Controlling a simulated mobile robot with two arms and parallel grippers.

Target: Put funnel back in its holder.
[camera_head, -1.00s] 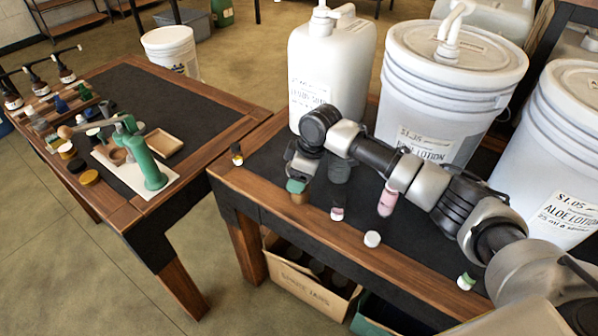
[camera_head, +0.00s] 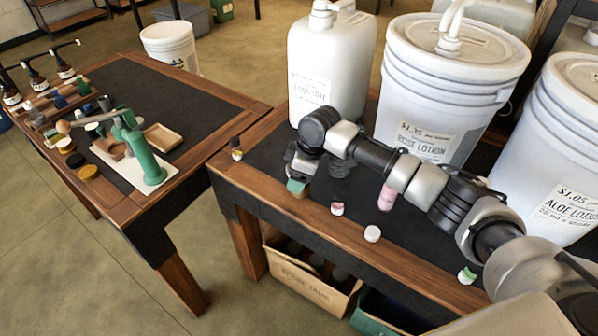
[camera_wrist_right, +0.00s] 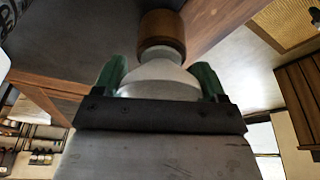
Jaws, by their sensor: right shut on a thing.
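My right gripper (camera_head: 296,187) has green fingertips and is low over the front left part of the near table. In the right wrist view its green fingers (camera_wrist_right: 160,85) are shut on a pale, tapered piece (camera_wrist_right: 158,75) that looks like the funnel. Its narrow end meets a brown, wood-like cylinder (camera_wrist_right: 162,30). I cannot tell whether this cylinder is the holder or part of the piece. My left gripper is out of view.
A white jug (camera_head: 330,65) and a lotion bucket (camera_head: 425,110) stand behind. A green press (camera_head: 147,160) stands on the left table.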

